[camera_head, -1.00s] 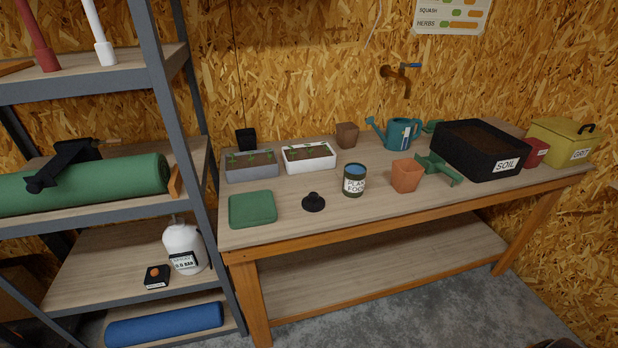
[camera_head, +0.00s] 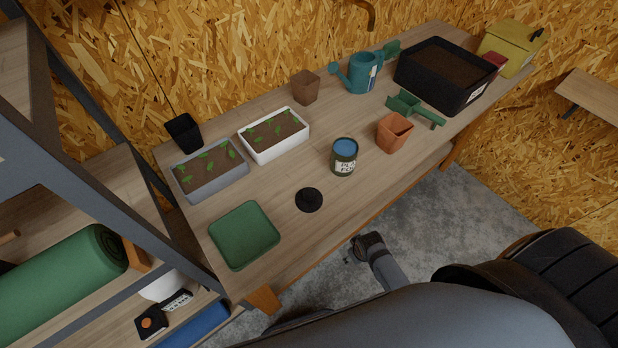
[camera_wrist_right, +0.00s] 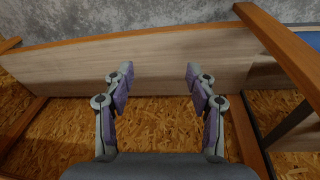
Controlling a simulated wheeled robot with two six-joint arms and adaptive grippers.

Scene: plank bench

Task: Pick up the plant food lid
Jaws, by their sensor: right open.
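The plant food lid (camera_head: 309,200) is a round black lid with a raised knob. It lies on the bench near the front edge, in the head view. The plant food tin (camera_head: 344,157) stands upright to its right, dark green with a blue top and a white label. My right gripper (camera_wrist_right: 158,80) is open and empty in its wrist view, facing the bench's lower shelf (camera_wrist_right: 160,65). The lid is not in that view. My left gripper is not seen.
A green tray (camera_head: 243,235) lies left of the lid. Grey (camera_head: 211,193) and white (camera_head: 274,157) seedling planters stand behind. Bare planks surround the lid.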

